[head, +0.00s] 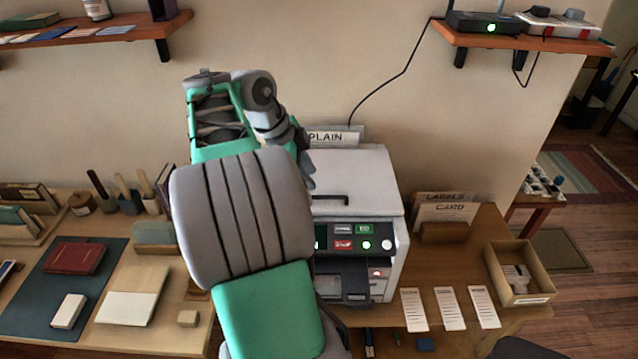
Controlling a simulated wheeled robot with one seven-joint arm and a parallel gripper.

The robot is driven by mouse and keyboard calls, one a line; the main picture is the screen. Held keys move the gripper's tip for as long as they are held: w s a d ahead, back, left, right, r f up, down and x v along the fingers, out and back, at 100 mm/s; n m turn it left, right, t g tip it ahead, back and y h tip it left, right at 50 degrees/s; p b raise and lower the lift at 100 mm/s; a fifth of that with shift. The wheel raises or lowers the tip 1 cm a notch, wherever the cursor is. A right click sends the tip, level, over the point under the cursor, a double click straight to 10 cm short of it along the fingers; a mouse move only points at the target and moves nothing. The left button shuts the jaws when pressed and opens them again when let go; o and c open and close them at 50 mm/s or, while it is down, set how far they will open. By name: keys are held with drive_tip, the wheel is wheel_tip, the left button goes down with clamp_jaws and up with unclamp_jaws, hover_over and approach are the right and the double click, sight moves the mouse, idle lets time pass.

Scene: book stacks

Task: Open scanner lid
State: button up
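The scanner (392,262) is a white box-shaped machine on the wooden desk, just right of my arm. Its pale lid (362,178) lies flat and looks shut, with a dark handle (330,199) along the front edge. The front panel (349,239) has lit green and red buttons. My arm covers the scanner's left side. My gripper (307,168) is partly hidden behind my arm, near the lid's left edge. I cannot tell whether it touches the lid or how its fingers stand.
A "PLAIN" sign (336,137) stands behind the scanner. A "LABELS/CARD" holder (446,222) and an open box (518,272) are to the right. Several printed slips (449,308) lie in front. A wall shelf (520,41) hangs upper right, with a black cable running down from it.

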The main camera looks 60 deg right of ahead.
sight(323, 196)
drive_tip(key=x, duration=0.7)
drive_tip(key=shift+f, duration=0.2)
drive_tip(key=shift+c, duration=0.4)
clamp_jaws()
idle(0.6)
